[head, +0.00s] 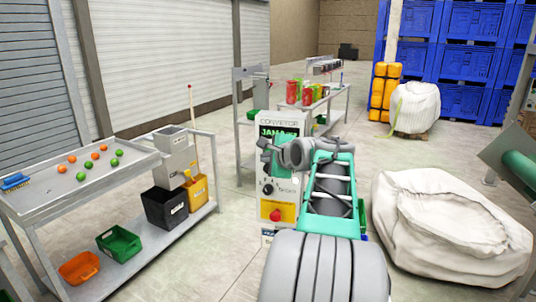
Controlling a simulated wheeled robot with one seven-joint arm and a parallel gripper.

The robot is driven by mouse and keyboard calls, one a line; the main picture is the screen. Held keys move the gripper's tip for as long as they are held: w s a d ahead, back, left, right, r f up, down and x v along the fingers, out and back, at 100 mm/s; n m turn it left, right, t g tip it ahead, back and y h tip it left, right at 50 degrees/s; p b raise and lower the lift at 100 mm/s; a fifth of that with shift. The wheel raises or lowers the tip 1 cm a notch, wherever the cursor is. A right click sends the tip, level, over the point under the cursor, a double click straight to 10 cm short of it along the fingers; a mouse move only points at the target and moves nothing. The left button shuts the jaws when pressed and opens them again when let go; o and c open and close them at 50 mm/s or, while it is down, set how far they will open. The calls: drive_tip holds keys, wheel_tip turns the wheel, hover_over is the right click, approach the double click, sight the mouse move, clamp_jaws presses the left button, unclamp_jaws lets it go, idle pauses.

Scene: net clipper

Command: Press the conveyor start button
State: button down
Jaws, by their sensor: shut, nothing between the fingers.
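The white conveyor control box (292,123) stands upright in the middle of the head view, labelled "CONVEYOR". Its dark display (278,132) shows green letters beginning "JAM"; the rest is hard to read. A dark round control (268,189) and a red button (276,215) on a yellow plate sit lower on its front. No start button can be made out; my arm covers part of the panel. My gripper (279,158) is shut and empty, in front of the panel just below the display. Whether it touches the panel cannot be told.
A metal table (45,205) with orange and green balls stands left, with bins on its lower shelf. Red and green cans (293,92) stand on a bench behind the box. A large white sack (450,235) lies right. Open floor (220,245) separates the left table from the box.

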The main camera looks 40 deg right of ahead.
drive_tip(key=shift+w+d+p, duration=0.25)
drive_tip(key=shift+d+p, duration=0.15)
drive_tip(key=shift+w+d+p, duration=0.25)
drive_tip(key=shift+d+p, duration=0.1)
drive_tip(key=shift+p, duration=0.1)
idle(0.7)
idle(0.4)
drive_tip(key=shift+s+a+b, duration=0.4)
drive_tip(key=shift+s+a, duration=0.1)
drive_tip(key=shift+a, duration=0.2)
drive_tip(key=s+a, duration=0.1)
drive_tip(key=a+b, duration=0.1)
drive_tip(key=a, duration=0.1)
drive_tip(key=s+a+b, duration=0.1)
drive_tip(key=shift+s+a, duration=0.15)
drive_tip(key=shift+s, duration=0.2)
